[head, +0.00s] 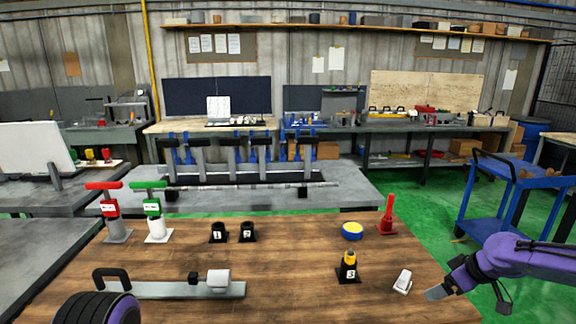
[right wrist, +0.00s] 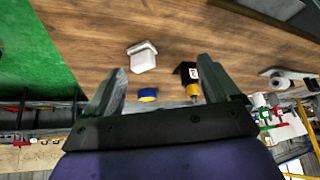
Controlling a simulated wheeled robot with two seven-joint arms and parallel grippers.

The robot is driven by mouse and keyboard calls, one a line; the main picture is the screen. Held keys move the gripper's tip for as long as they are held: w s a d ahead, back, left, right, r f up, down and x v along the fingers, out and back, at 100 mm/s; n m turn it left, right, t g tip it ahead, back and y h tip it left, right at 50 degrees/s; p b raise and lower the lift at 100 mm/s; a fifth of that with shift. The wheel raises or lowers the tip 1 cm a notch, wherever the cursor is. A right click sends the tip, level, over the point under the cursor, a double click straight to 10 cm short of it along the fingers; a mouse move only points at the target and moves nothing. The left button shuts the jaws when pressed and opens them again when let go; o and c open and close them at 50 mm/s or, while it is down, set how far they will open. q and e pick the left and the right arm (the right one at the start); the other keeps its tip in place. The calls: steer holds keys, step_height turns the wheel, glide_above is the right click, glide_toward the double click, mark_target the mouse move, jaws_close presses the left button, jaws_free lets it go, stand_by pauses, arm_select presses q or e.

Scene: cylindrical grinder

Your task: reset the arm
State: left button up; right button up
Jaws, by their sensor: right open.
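My right gripper (head: 438,292) is at the right edge of the wooden table in the head view, with its purple arm reaching in from the right. In the right wrist view it (right wrist: 161,78) is open with both fingers spread and nothing between them. A white block (head: 402,281) lies on the table just left of the gripper, apart from it; it also shows in the right wrist view (right wrist: 143,58). Of my left arm only a dark ribbed and purple part shows at the lower left of the head view; its gripper is out of view.
The wooden table (head: 290,285) holds a black holder numbered 3 (head: 348,268), a blue and yellow round piece (head: 352,231), a red upright tool (head: 387,215), two black holders, red and green handled pieces, and a grey bar fixture (head: 170,289). A blue cart (head: 520,190) stands right. The table's front middle is clear.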

steer(key=s+a+f+m+t+h+b, duration=0.1)
steer(key=s+a+f+m+t+h, duration=0.2)
steer(key=f+m, duration=0.4)
steer(key=s+a+f+m+b, duration=0.1)
steer(key=s+a+f+m, duration=0.2)
steer(key=a+f+m, duration=0.35)
steer(key=s+f+g+h+b, duration=0.1)
steer(key=s+f, duration=0.4)
steer(key=s, duration=0.5)
steer(key=s+f+g+h+b, duration=0.1)
steer(key=s+f+g, duration=0.1)
steer(key=s+f, duration=0.4)
steer(key=s+f+g+h+b, duration=0.1)
steer(key=s+f, duration=0.5)
steer(key=s, duration=1)
steer(key=shift+s+f+g+h, duration=0.2)
steer(key=shift+g+h, duration=0.1)
steer(key=shift+g, duration=0.1)
